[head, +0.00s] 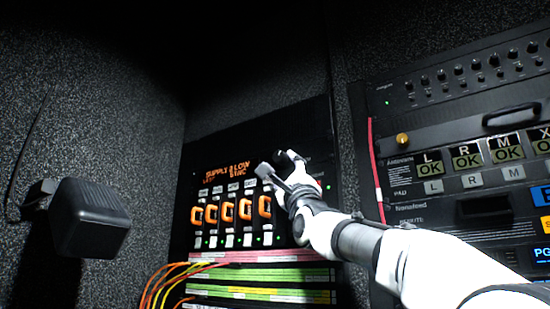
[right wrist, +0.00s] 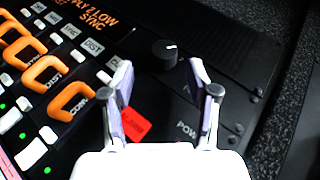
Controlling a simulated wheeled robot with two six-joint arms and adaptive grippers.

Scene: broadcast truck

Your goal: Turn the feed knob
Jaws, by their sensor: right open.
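A black round knob (right wrist: 165,54) with a white pointer line stands on the black panel in the right wrist view. The pointer points to the right. I cannot read a feed label beside it. My right gripper (right wrist: 160,78) is open, its two pale fingers to either side of and short of the knob, apart from it. In the head view my right gripper (head: 282,163) is at the upper right of the left rack panel and hides the knob. My left gripper is not in view.
Orange handles (head: 228,211) with white buttons and green lights line the panel left of my gripper. Another rack at right holds a small orange knob (head: 402,139). A black box (head: 90,217) juts from the left wall.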

